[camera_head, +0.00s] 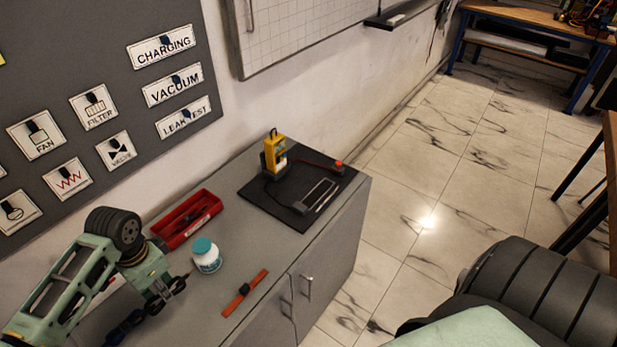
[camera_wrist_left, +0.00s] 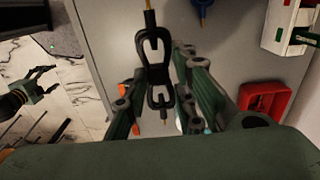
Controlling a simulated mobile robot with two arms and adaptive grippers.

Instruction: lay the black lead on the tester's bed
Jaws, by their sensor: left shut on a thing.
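My left gripper (camera_head: 166,290) is over the near left part of the grey cabinet top. In the left wrist view its fingers (camera_wrist_left: 160,68) are shut on a black, looped piece with brass tips (camera_wrist_left: 153,43), which looks like the black lead. In the head view that piece is too small to make out clearly. The tester (camera_head: 274,154) is a yellow upright unit on a black base (camera_head: 258,205), with a pale-outlined slot and a red-tipped lead, at the cabinet's far end. My right gripper (camera_wrist_left: 42,85) shows at the left wrist view's left side, fingers apart, above the floor.
A dark blue piece (camera_head: 124,326) lies near the front. A labelled board (camera_head: 80,100) hangs behind.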

